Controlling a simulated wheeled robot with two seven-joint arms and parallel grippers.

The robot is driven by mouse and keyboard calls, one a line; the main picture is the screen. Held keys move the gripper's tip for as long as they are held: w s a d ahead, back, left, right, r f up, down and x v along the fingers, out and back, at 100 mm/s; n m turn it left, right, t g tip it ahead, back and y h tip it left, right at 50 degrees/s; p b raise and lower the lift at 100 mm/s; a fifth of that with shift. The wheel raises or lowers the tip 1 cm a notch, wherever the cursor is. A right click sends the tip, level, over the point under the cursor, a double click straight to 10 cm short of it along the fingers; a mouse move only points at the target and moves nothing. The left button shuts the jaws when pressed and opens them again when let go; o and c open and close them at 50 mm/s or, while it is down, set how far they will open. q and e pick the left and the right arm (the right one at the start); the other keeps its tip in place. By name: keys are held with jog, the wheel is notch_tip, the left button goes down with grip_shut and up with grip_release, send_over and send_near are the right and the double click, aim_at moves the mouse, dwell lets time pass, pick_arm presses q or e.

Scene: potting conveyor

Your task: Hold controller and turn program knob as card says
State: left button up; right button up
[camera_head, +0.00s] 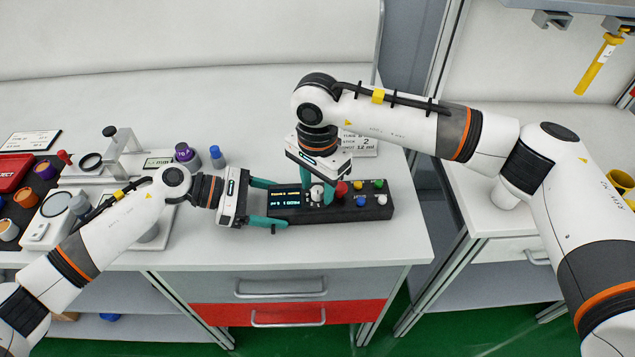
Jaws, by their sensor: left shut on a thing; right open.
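The controller (375,208) is a long black box on the white table, with a small lit display (287,198) on its left part. The program knob (317,193), pale-topped, sits right of the display. My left gripper (275,205) is shut on the controller's left end, teal fingers along its far and near sides. My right gripper (316,191) points down from above, its open teal fingers on either side of the knob; I cannot tell whether they touch it. The card (364,146) stands behind the controller, partly hidden by my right gripper; a "2" and "12 ml" show.
A red knob (341,190) and several coloured buttons (361,201) lie close right of my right gripper. Purple (183,153) and blue (217,157) capped items stand at the left, near an instrument (118,150). The table right of the controller is clear to its edge.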

grip_shut()
dwell(0.3)
jog(key=shift+m, duration=0.4)
jog(key=m, duration=0.2)
jog(key=shift+m, duration=2)
grip_release()
